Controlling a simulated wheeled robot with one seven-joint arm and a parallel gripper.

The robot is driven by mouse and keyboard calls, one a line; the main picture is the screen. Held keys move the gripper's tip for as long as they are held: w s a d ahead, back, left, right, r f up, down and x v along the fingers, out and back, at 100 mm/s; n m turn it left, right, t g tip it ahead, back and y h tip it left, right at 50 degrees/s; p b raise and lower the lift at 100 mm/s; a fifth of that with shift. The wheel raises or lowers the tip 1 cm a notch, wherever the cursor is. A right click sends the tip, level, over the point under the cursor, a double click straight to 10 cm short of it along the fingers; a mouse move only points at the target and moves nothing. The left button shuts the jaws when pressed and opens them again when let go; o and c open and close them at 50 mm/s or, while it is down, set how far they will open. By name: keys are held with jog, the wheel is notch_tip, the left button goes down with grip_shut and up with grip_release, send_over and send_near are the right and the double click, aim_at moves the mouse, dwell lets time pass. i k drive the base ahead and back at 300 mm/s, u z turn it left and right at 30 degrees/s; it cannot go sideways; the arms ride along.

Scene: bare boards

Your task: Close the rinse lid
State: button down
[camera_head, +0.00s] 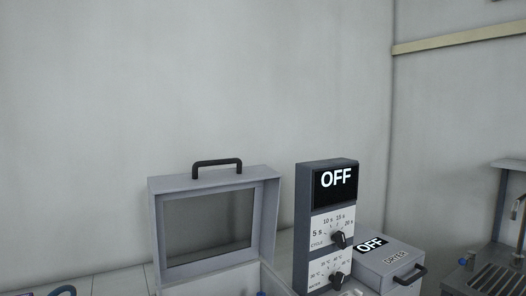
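The rinse lid (213,183) appears to be the grey framed lid with a window, standing upright and open at the lower middle of the head view. A dark handle (217,163) sits on its top edge. The pale box below it (235,283) is cut off by the bottom of the picture, and no label on it shows. My gripper is not in view.
Right of the lid stands a control panel (302,237) with an OFF display and two dials. A metal unit with a tap and drip grille (495,280) is at far right.

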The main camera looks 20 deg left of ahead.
aim_at(265, 182)
jog(key=u, duration=0.35)
jog(key=i, duration=0.9)
jog(key=u, duration=0.7)
